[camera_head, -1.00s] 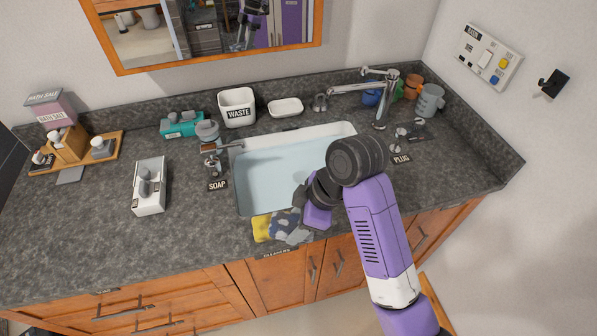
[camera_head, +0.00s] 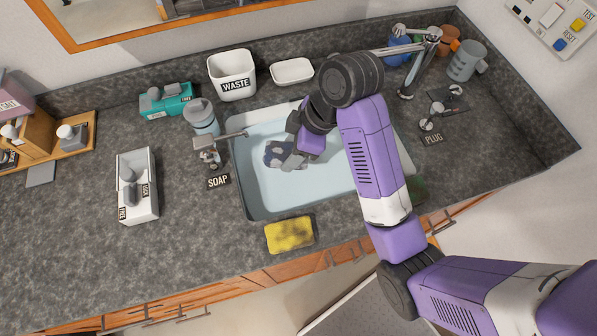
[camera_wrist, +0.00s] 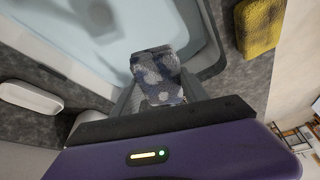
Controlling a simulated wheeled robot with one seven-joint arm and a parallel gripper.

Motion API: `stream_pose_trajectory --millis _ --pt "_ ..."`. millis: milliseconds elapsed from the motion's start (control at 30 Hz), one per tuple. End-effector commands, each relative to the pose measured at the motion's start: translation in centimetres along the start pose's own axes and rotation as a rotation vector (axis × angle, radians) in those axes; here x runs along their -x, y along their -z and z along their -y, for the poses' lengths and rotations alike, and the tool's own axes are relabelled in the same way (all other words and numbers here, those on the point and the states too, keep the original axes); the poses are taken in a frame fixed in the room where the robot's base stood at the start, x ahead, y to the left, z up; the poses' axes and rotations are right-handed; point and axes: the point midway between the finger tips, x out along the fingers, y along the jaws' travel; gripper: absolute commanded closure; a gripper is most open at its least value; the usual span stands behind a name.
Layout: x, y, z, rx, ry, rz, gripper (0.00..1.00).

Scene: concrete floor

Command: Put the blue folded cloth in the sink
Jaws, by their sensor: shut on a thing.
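The blue folded cloth (camera_head: 279,153), mottled blue and grey, is held over the sink basin (camera_head: 262,190) in the head view. In the wrist view the cloth (camera_wrist: 158,72) sits between the fingers, with the basin (camera_wrist: 110,40) behind it. My gripper (camera_head: 292,157) is shut on the cloth. How high the cloth is above the basin floor, or whether it touches it, I cannot tell. My arm hides the right part of the sink.
A yellow sponge (camera_head: 289,235) lies on the counter at the sink's front edge. The soap pump (camera_head: 209,155) and its spout stand at the left rim. The waste bin (camera_head: 232,75) and a white dish (camera_head: 292,72) are behind. The faucet (camera_head: 412,70) is at the back right.

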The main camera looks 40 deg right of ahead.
Motion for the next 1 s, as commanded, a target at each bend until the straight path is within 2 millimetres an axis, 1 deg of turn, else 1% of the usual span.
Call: stream_pose_trajectory --millis 33,100,267,400,500,600,767,1000 --pt "-1.7 -0.7 0.0 0.000 0.000 0.000 0.93" --pt "-3.2 -1.4 0.1 -0.001 0.004 0.002 0.93" --pt "-6.1 -2.6 0.2 -0.002 0.006 0.004 0.93" --pt "-9.2 -3.9 0.2 -0.002 0.005 0.004 0.93" --pt "-11.0 -4.7 0.1 -0.001 0.004 0.003 0.93" --pt "-12.3 -5.1 0.1 -0.001 0.002 0.002 0.93" --pt "-13.4 -5.5 0.0 0.001 0.000 0.000 0.93" --pt "-16.2 -6.8 0.1 0.000 0.002 0.002 0.93"
